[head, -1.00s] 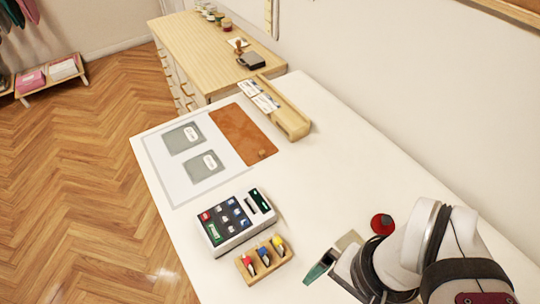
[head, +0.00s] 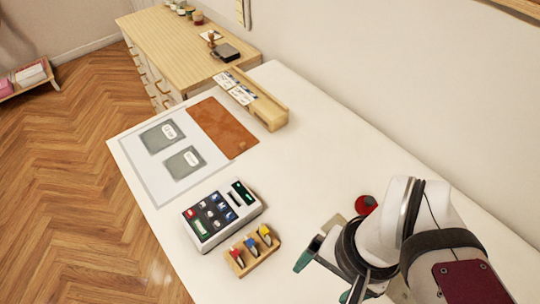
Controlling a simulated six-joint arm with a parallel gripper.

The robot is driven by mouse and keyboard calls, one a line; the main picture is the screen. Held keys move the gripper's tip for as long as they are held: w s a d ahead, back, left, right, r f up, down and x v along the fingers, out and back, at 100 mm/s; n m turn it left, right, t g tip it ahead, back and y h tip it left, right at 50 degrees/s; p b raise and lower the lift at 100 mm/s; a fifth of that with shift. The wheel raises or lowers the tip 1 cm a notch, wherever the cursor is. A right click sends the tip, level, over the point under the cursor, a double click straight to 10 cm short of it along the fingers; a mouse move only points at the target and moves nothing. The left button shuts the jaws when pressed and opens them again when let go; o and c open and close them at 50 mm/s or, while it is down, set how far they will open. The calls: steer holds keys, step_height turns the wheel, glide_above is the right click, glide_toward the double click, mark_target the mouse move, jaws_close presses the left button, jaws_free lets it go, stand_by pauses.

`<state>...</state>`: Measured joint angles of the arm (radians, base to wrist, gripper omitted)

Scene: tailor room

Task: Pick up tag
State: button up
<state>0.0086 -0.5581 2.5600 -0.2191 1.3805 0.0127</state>
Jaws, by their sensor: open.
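Two small white tags lie on grey squares on the pale mat (head: 140,172): one tag (head: 168,130) on the upper square (head: 150,142), one (head: 193,157) on the lower square (head: 176,166). White printed cards (head: 240,94) lie at the wooden tray (head: 271,116); I cannot tell whether these are tags too. My gripper (head: 326,278) is at the lower right, with green fingertips spread apart. It is open, and I see nothing between the fingers. It is well away from the mat and the tray. My arm hides part of the table.
A red round object (head: 366,204) is beside my arm. A brown pad (head: 222,128) adjoins the mat. The table's middle is clear.

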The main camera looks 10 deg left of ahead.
steer(key=w+a+m+h, duration=0.15)
steer(key=w+a, duration=0.25)
steer(key=w, duration=0.4)
steer(key=m, duration=0.2)
glide_above(266, 229)
steer(key=s+d, duration=0.1)
steer(key=f, duration=1.2)
steer(key=w+a+f, duration=0.1)
steer(key=f, duration=0.5)
steer(key=c, duration=1.4)
